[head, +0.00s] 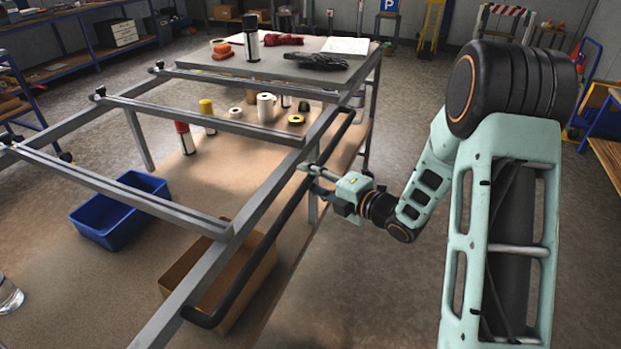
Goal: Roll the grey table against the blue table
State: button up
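The grey table (267,198) is a metal frame with crossbars, a grey top part (225,68) at the far end and a brown lower shelf. A black handle bar (255,262) runs along its right side. My gripper (312,178) is at this bar, coming from the right, with its fingertips beside or around it. The view is too small to tell whether the fingers are closed on the bar. A blue-framed table with a wooden top (607,155) is partly in view at the right edge. Blue-framed benches (85,50) also stand at the back left.
The grey table carries a white-black bottle (251,38), black gloves (318,61) and several rolls below. A blue bin (105,225) and a cardboard box (190,280) sit on its shelf. Floor (420,95) behind my arm is clear. A striped barrier (502,20) stands at the back.

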jog(key=shift+c, duration=0.3)
grip_shut()
jog(key=shift+a, duration=0.1)
